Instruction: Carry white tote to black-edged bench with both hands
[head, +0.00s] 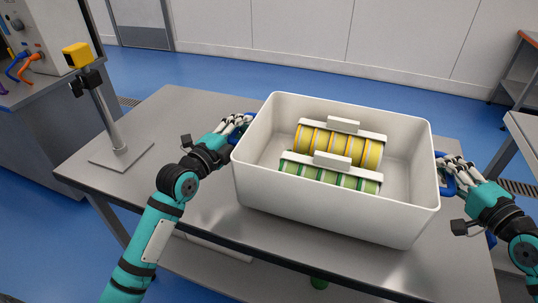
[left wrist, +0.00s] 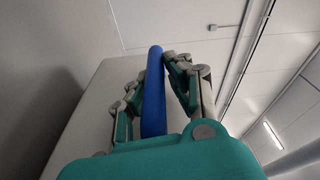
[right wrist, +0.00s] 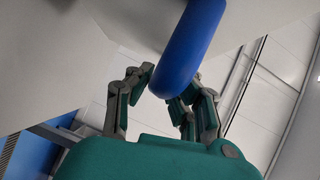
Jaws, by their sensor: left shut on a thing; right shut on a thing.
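The white tote (head: 337,222) is upright over the grey table (head: 175,110); I cannot tell whether its base touches the top. Inside lie a yellow-banded roll (head: 338,147) and a green-banded roll (head: 328,178), each with a white holder. My left gripper (head: 236,126) is shut on the tote's left blue handle, which also shows in the left wrist view (left wrist: 153,95). My right gripper (head: 450,172) is shut on the right blue handle, which also shows in the right wrist view (right wrist: 187,48). The tote hides the table beneath it.
A post with a yellow head (head: 77,55) stands on the table's left part. A bench with equipment (head: 35,92) is at far left. Blue floor (head: 225,75) lies clear behind the table.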

